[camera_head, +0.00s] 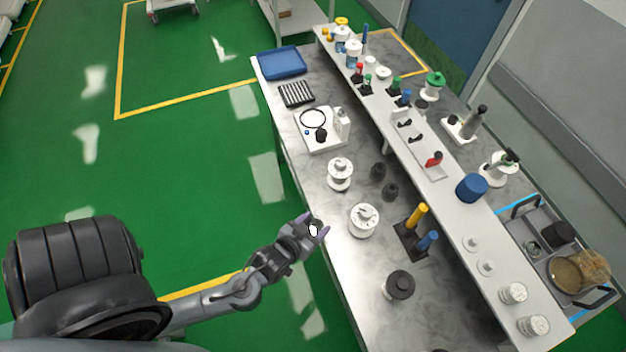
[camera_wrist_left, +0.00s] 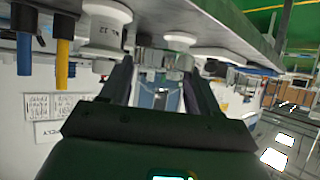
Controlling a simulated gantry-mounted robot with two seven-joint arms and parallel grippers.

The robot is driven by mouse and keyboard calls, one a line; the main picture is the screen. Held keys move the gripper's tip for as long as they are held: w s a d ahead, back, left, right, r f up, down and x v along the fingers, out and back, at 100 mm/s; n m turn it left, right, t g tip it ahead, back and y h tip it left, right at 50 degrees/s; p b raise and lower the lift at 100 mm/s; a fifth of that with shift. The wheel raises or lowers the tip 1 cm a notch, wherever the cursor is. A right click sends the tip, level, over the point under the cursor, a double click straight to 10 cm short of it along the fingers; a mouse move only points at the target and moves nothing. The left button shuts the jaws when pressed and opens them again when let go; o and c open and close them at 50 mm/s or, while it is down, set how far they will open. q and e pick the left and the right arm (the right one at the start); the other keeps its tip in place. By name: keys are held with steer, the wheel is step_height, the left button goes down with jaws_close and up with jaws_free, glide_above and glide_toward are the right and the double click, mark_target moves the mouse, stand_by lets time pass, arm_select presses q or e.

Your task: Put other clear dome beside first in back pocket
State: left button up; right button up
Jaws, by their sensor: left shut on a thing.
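My left gripper (camera_head: 313,228) is over the near left edge of the bench. It is shut on a small whitish, clear-looking piece (camera_head: 313,231), which I take to be the clear dome. In the left wrist view the fingers reach forward, and what lies between them is hard to make out. A grey tray (camera_head: 512,222) with pockets stands at the far right. A small clear round piece (camera_head: 532,248), seemingly the first dome, sits in it beside a dark round part (camera_head: 558,233). My right gripper is not in view.
A white dial (camera_head: 363,220), a white spool (camera_head: 340,174), yellow and blue handles (camera_head: 418,215) and a black knob (camera_head: 399,285) stand on the bench (camera_head: 350,262). A long raised white shelf (camera_head: 452,212) with several parts lies between my gripper and the tray.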

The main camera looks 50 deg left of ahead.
arm_select(q)
step_height(320, 180, down, 4)
steer(key=s+b, duration=0.2)
steer(key=s, duration=0.1)
glide_toward(337, 201)
steer(key=w, duration=0.2)
steer(key=w+a, duration=0.1)
steer(key=w, duration=0.2)
steer(key=shift+w+a, duration=0.15)
steer(key=shift+a, duration=0.05)
steer(key=w, duration=0.2)
steer(key=w+a, duration=0.1)
steer(key=shift+w+f, duration=0.25)
steer(key=shift+f, duration=0.15)
steer(key=shift+s+f, duration=0.1)
steer(key=shift+f, duration=0.15)
steer(key=shift+s+f, duration=0.1)
